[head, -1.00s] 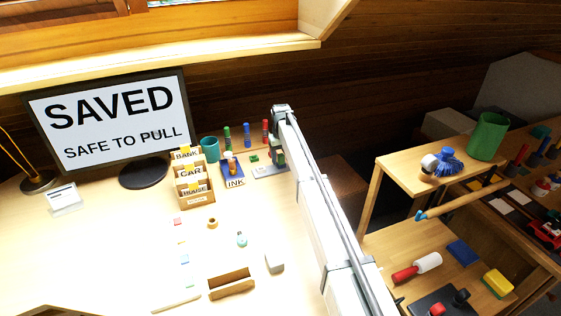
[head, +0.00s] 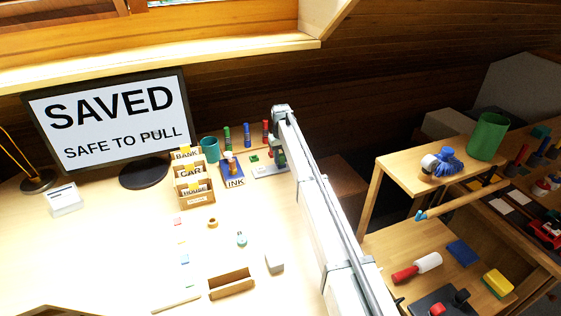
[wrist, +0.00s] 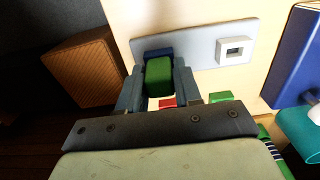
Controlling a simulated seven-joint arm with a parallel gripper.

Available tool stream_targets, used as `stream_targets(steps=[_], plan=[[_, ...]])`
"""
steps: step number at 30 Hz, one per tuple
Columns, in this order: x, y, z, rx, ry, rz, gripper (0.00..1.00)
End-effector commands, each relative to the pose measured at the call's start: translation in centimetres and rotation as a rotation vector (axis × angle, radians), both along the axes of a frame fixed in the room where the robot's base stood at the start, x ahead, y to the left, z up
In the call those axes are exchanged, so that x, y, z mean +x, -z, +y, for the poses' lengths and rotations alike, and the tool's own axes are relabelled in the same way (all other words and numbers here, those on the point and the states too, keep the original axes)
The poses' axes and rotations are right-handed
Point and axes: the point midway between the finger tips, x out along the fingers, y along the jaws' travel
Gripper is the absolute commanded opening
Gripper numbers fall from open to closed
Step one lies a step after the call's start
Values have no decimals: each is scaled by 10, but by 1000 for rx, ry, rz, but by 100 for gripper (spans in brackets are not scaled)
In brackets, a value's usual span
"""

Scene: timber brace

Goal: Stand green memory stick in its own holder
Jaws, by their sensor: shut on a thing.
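My gripper (wrist: 158,88) is shut on the green memory stick (wrist: 158,76), which sits between the two fingers in the wrist view. In the head view my gripper (head: 279,152) is at the back right of the desk, over the right end of a pale holder plate (head: 266,171). In the wrist view the plate (wrist: 200,45) has a white square socket (wrist: 235,48) to the right of the stick. A blue part (wrist: 158,52) shows just beyond the stick, on the plate. I cannot tell whether the stick's lower end is in a socket.
A small green block (head: 254,158) lies by the plate. Red, blue and green markers (head: 247,135) stand behind. The blue INK stand (head: 233,172), teal cup (head: 210,149) and letter sorter (head: 193,183) are to the left. The desk's front middle has small loose items.

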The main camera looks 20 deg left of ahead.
Motion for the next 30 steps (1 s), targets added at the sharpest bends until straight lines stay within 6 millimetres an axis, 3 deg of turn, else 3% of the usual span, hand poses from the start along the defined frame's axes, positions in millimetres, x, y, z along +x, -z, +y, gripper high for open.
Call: stream_targets(steps=[4,30], plan=[[0,0,0,-1,0,-1,0],[0,-12,0,1,0,-1,0]])
